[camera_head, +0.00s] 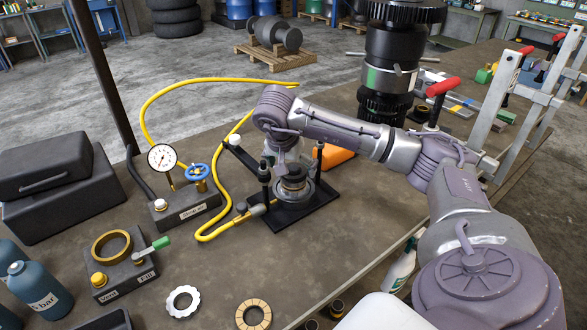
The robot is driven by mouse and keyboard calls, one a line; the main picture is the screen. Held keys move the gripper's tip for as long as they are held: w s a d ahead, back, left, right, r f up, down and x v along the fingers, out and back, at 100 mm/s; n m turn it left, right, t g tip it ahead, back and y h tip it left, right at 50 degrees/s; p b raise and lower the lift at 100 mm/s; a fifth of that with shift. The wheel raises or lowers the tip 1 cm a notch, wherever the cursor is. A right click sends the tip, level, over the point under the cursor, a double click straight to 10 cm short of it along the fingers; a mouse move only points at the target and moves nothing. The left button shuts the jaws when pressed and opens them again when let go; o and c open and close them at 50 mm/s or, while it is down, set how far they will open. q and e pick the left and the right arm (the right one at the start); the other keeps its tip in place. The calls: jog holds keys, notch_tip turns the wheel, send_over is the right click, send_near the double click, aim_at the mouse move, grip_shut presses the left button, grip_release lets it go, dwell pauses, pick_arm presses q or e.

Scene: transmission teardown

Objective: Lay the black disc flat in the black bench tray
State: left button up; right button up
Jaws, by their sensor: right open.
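My right gripper (288,165) points down over a round fixture on a black base plate (318,212). It is open, but its fingertips are small and hard to separate from the parts below. A stack of dark and metal round parts (293,184) sits on the fixture, right under the gripper. I cannot tell whether the black disc is in that stack; no separate black disc shows clearly. A dark tray (108,321), likely the black bench tray, is cut off by the lower picture edge, so its inside is mostly hidden. My left gripper is not in view.
A dial gauge (162,157) with a blue valve and yellow hose stands left of the fixture. A tall transmission (392,65) stands behind. Bare bench lies between fixture and rings.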

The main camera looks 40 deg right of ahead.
jog(key=shift+d+f, duration=0.2)
jog(key=shift+f, duration=0.15)
jog(key=c, duration=1.5)
jog(key=shift+r, duration=0.1)
